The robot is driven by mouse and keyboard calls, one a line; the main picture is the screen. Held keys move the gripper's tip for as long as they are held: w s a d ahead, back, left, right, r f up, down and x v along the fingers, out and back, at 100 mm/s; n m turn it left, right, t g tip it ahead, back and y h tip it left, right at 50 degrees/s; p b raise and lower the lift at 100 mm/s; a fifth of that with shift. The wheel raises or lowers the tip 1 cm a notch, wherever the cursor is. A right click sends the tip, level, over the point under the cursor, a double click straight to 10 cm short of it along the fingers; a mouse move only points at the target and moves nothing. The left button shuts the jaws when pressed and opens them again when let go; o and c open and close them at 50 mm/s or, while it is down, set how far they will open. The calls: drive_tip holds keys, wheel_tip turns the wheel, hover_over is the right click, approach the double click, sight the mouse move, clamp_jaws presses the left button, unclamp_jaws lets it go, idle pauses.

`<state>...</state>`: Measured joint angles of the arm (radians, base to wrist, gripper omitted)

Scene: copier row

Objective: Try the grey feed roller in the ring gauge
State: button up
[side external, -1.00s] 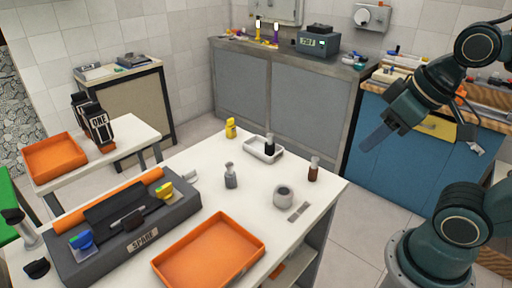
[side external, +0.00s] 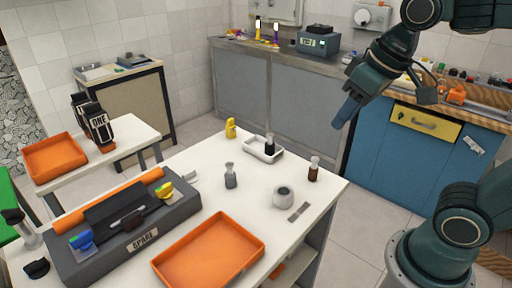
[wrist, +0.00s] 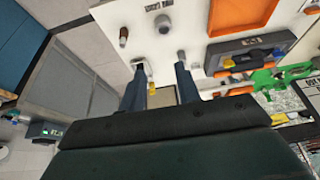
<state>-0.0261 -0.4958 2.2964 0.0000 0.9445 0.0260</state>
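The grey feed roller (side external: 230,176) stands upright on the white table, and in the wrist view it shows beside my right fingertip (wrist: 181,54). The ring gauge (side external: 284,197) is a pale grey ring with a dark hole, to the right of the roller; it also shows near the top of the wrist view (wrist: 163,23). My gripper (side external: 346,113) is in the air beyond the table's right corner, well above it. In the wrist view its two fingers (wrist: 161,67) are apart with nothing gripped between them.
A white tray (side external: 250,151) holds a black-topped roller. A brown roller (side external: 314,170) and a yellow one (side external: 231,129) stand nearby. A small marked plate (side external: 299,212) lies by the gauge. An orange tray (side external: 210,253) and dark SPARE holder (side external: 180,218) fill the near left.

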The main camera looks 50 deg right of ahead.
drive_tip(key=w+a+f+g, duration=0.1)
drive_tip(key=w+a+g, duration=0.15)
drive_tip(key=w, duration=1.15)
drive_tip(key=g, duration=0.2)
hover_over(229, 164)
wheel_tip(229, 164, down, 11)
drive_tip(key=shift+f, duration=0.15)
drive_tip(key=shift+f, duration=4.85)
drive_tip(key=shift+c, duration=0.3)
drive_tip(key=c, duration=0.6)
drive_tip(key=shift+r, duration=3.5)
drive_tip(key=shift+c, duration=0.2)
